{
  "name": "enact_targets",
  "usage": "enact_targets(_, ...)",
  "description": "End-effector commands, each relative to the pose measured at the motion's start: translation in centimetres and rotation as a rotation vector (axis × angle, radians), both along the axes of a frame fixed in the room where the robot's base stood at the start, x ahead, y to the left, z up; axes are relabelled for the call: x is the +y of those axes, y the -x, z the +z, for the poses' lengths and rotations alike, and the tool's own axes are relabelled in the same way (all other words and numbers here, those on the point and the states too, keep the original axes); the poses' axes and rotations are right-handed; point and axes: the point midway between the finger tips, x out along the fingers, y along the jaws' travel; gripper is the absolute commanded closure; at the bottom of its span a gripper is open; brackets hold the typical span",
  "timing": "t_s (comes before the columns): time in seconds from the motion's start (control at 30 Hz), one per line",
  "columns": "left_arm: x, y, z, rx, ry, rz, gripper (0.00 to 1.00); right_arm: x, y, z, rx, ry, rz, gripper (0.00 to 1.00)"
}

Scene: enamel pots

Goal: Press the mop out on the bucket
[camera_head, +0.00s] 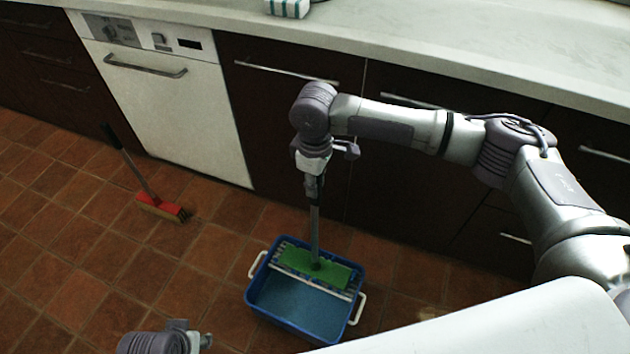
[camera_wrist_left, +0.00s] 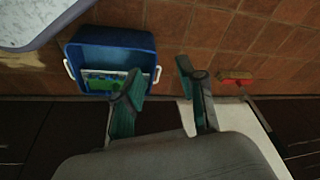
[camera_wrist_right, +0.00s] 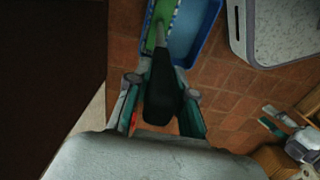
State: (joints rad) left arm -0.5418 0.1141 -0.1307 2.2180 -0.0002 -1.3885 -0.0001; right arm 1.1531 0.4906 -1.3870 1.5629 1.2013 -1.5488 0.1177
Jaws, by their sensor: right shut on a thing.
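The mop has a grey handle (camera_head: 315,228) and a flat green head (camera_head: 300,262). The blue bucket (camera_head: 285,320) stands on the tiled floor, with white side handles and a pale slatted wringer across its back part. The mop head lies over this wringer; how firmly it touches cannot be told. My right gripper (camera_head: 314,178) is shut on the handle, which stands nearly upright; its black grip (camera_wrist_right: 163,95) shows between the fingers in the right wrist view. My left gripper (camera_wrist_left: 160,75) is open and empty, and only partly shows at the head view's bottom edge.
A red broom (camera_head: 162,208) stands on the floor at the left, in front of the white dishwasher (camera_head: 165,90). Dark cabinets under a pale countertop (camera_head: 440,45) line the back. A striped box (camera_head: 288,8) sits on the counter.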

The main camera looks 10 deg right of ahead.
Motion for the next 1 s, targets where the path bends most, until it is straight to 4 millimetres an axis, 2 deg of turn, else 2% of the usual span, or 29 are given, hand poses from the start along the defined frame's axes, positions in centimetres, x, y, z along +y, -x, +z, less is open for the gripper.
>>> enact_targets(1.0, 0.0, -0.4, -1.0, 0.003, -0.001, -0.002, 0.60, 0.0, -0.1, -0.6, -0.002, -0.001, 0.000, 1.00)
